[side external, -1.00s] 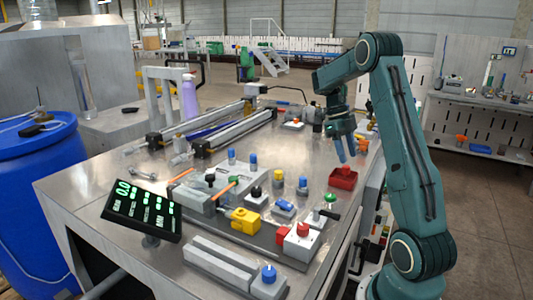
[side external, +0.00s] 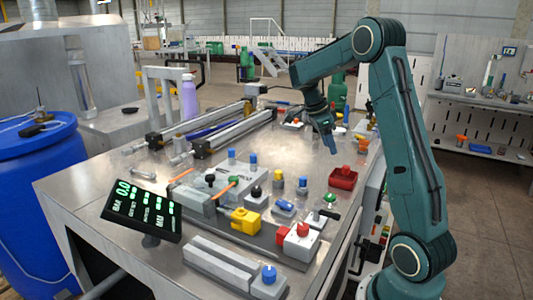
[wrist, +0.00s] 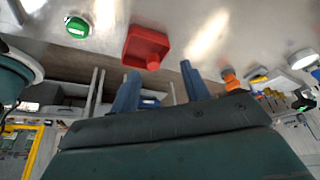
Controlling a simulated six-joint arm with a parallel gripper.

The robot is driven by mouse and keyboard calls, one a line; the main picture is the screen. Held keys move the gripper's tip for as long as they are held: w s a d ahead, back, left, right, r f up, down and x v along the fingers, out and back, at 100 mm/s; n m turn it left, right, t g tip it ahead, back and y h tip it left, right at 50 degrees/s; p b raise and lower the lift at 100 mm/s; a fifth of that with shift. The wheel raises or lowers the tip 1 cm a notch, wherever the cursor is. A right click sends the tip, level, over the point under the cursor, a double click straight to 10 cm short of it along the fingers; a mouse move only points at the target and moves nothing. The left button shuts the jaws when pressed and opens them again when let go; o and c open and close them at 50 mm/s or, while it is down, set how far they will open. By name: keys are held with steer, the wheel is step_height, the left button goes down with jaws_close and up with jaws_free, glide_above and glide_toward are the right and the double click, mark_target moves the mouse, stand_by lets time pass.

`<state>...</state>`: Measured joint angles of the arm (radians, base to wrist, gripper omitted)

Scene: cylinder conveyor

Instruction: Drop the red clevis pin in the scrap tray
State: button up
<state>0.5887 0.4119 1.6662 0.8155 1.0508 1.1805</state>
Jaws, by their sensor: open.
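The small red scrap tray (side external: 342,184) sits on the steel table near its right edge. A small red piece (side external: 346,169), which looks like the clevis pin, stands up in it; its exact shape is too small to tell. In the wrist view the tray (wrist: 143,38) is near the top centre, with the red piece (wrist: 153,62) at its lower edge. My gripper (side external: 331,147) is above the table, behind and left of the tray, clear of it. In the wrist view its two blue fingers (wrist: 161,87) are apart with nothing between them.
Several coloured knobs and fittings, including a yellow block (side external: 246,220) and a red-knobbed box (side external: 302,241), crowd the table's front. Linear rails (side external: 230,134) lie at the back left. A bare steel patch lies left of the tray.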

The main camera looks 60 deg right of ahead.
steer(key=w+a+r+n+t+y, duration=0.2)
steer(key=w+a+n+t, duration=0.2)
steer(key=a+n, duration=0.6)
steer(key=w+a+r+n+t+y, duration=0.2)
steer(key=w+a+n, duration=0.5)
steer(key=n, duration=1.4)
steer(key=shift+w+a+n+t, duration=0.25)
steer(key=shift+a+t, duration=0.65)
steer(key=shift+a, duration=1.05)
steer(key=shift+s, duration=0.1)
